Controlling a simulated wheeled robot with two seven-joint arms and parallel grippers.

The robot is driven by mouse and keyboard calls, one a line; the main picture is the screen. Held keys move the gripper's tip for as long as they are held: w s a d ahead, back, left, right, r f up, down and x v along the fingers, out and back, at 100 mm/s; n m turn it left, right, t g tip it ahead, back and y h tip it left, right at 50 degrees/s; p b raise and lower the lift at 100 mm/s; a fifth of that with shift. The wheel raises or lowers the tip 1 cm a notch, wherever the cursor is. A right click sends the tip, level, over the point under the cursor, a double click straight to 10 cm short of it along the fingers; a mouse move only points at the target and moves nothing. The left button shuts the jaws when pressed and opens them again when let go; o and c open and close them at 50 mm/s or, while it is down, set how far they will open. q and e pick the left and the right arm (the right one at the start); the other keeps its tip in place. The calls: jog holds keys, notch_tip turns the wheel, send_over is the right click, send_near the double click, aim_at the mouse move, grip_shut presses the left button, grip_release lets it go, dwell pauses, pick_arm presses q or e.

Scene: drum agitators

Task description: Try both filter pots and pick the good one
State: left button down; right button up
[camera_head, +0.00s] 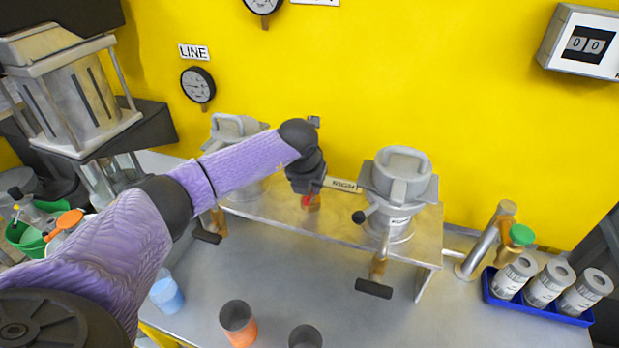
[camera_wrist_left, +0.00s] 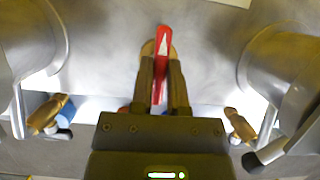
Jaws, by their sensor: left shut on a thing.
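Two grey filter pots with lid handles stand on a raised metal stand: the left pot (camera_head: 232,127) is partly hidden by my left arm, and the right pot (camera_head: 400,185) shows clearly. My left gripper (camera_head: 309,197) is between them, shut on a red lever (camera_wrist_left: 162,60) with a white arrow. The lever shows as a small red patch in the head view. A small label (camera_head: 342,184) is beside the gripper. Brass taps with dark handles hang below the left pot (camera_head: 206,235) and the right pot (camera_head: 374,289). My right gripper is out of view.
A cup with blue contents (camera_head: 167,296), an orange-based cup (camera_head: 239,325) and a dark cup (camera_head: 305,338) stand at the front. A blue tray (camera_head: 541,312) of canisters is at the right, near a metal pipe with a green cap (camera_head: 521,235). The front right bench is clear.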

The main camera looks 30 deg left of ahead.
pick_arm(q)
jog(key=n, duration=0.2)
jog(key=n+y, duration=0.1)
jog(key=n, duration=0.1)
jog(key=shift+w+d+n+g+y+p, duration=0.1)
jog(key=shift+n+g+y+p, duration=0.2)
jog(key=shift+g+p, duration=0.1)
jog(key=n+g+y, duration=0.1)
jog(key=n, duration=0.3)
dwell(0.4)
jog(key=c, duration=0.6)
grip_release()
jog(key=p+v, duration=0.1)
jog(key=v, duration=0.9)
jog(key=shift+w+p, duration=0.15)
jog(key=shift+p, duration=0.15)
